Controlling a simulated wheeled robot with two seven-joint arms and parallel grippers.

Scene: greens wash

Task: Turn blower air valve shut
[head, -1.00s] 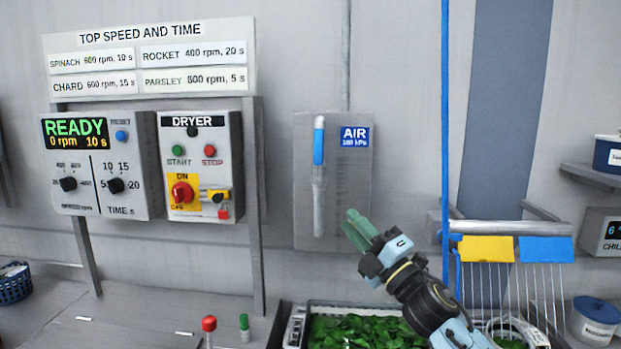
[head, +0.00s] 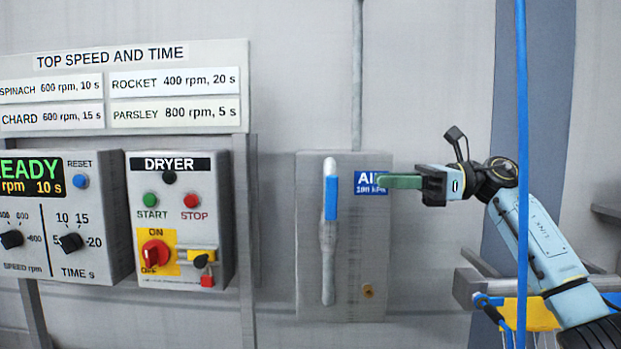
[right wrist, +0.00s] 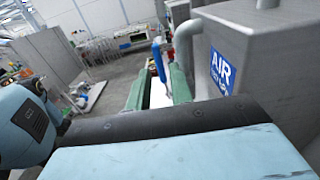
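The air valve's blue handle (head: 331,197) stands upright, in line with the grey pipe (head: 328,265) on the grey air panel (head: 310,235). My right gripper (head: 378,181) comes in from the right with green fingers pointing left, in front of the blue AIR label, part of which it hides. Its fingertips are a little right of the handle and look apart from it. In the right wrist view the gripper (right wrist: 157,80) is open, and the blue handle (right wrist: 157,60) shows beyond and between its fingers. My left gripper is not in view.
The dryer box (head: 180,220) with its red switch (head: 155,253) and the READY speed and time box (head: 60,215) are at the left. A blue hose (head: 522,120) hangs in front of my right arm. A rail with yellow and blue tags is at lower right.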

